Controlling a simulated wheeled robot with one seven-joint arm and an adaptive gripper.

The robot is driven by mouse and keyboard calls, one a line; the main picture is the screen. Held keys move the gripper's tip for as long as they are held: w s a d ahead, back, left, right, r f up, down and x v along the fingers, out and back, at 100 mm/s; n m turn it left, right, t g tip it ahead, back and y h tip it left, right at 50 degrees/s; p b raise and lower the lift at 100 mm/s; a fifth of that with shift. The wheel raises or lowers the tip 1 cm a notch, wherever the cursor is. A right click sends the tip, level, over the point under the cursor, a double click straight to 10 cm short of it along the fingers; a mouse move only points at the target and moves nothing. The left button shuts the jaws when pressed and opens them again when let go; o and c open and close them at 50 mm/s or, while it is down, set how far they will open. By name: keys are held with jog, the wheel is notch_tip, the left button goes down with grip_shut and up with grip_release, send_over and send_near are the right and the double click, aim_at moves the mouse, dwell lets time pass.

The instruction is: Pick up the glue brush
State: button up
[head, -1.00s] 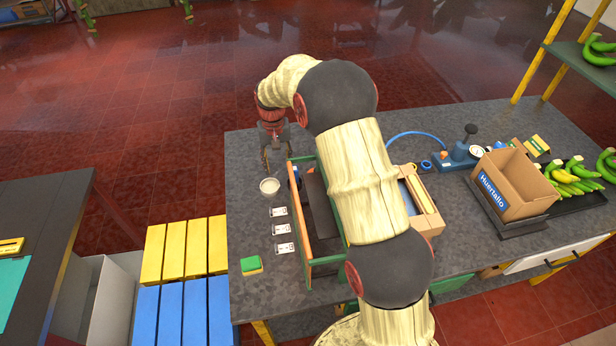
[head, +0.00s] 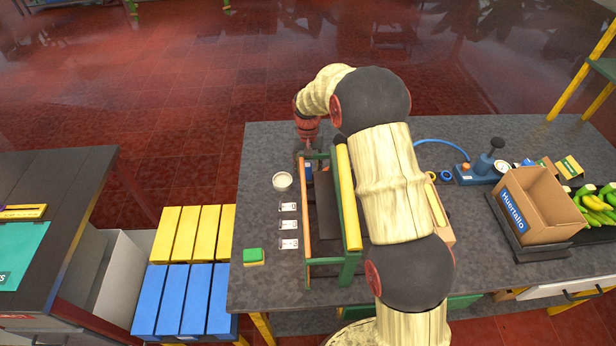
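I cannot make out the glue brush for certain. A small white round pot (head: 282,181) stands on the grey worktable, left of a green and orange frame (head: 307,225); no brush is clear in it. My gripper (head: 309,149) points down at the far end of that frame, behind and to the right of the pot. Its fingers are small, dark and partly hidden by the frame, so I cannot tell whether they are open or hold anything.
Several white labels (head: 289,225) and a green-yellow sponge (head: 253,256) lie left of the frame. A yellow bar (head: 348,200) runs along the frame's right side, beside my arm. A cardboard box (head: 540,205) and bananas (head: 597,208) stand right. Bare tabletop (head: 258,160) lies left of the pot.

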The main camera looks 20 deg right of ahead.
notch_tip(320, 180, down, 2)
jog(key=shift+f, duration=0.15)
jog(key=shift+c, duration=0.2)
grip_shut()
dwell(0.4)
